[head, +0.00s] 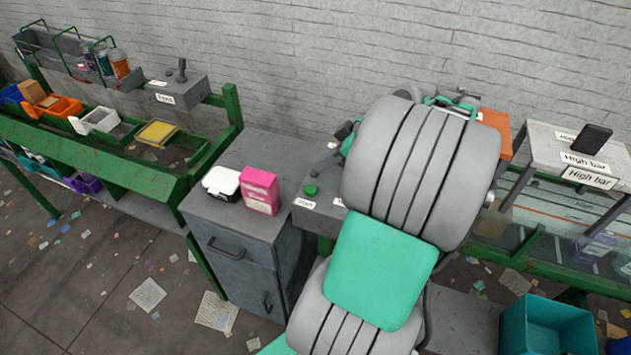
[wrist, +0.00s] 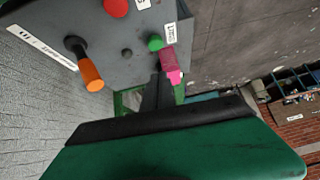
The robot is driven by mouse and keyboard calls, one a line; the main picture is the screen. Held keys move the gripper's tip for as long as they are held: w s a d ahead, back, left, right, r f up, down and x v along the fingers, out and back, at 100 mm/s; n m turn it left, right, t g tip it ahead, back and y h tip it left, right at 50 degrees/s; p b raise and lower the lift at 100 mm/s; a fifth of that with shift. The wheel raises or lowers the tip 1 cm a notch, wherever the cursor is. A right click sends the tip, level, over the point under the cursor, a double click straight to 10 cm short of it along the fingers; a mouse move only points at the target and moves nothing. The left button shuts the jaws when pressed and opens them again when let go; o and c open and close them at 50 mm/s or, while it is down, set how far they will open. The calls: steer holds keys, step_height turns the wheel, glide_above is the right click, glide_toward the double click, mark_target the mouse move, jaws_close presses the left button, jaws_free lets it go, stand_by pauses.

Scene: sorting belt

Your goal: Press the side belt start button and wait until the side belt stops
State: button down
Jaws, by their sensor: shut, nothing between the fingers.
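The green button (head: 311,190) stands on a grey control panel (head: 325,181), left of my arm in the head view. A partly hidden label that seems to read "Start" lies by it. In the wrist view the green button (wrist: 156,43) sits beside a white label on the panel (wrist: 125,55). My gripper (wrist: 158,84) is shut and empty, its dark fingers below the green button in that picture. I see no contact with the button. In the head view my arm hides much of the panel and most of the gripper. Whether the side belt runs cannot be told.
The panel also bears a red button (wrist: 116,7) and an orange-handled lever (wrist: 90,78). A pink box (head: 260,190) and a white box (head: 221,183) stand on the grey cabinet (head: 240,235) to the left. A teal bin (head: 545,325) is at lower right.

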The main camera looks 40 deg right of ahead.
mark_target(306, 187)
steer(key=x, duration=0.4)
steer(key=shift+a, duration=0.1)
steer(key=f, duration=0.2)
steer(key=shift+s+f, duration=0.25)
steer(key=shift+f, duration=0.7)
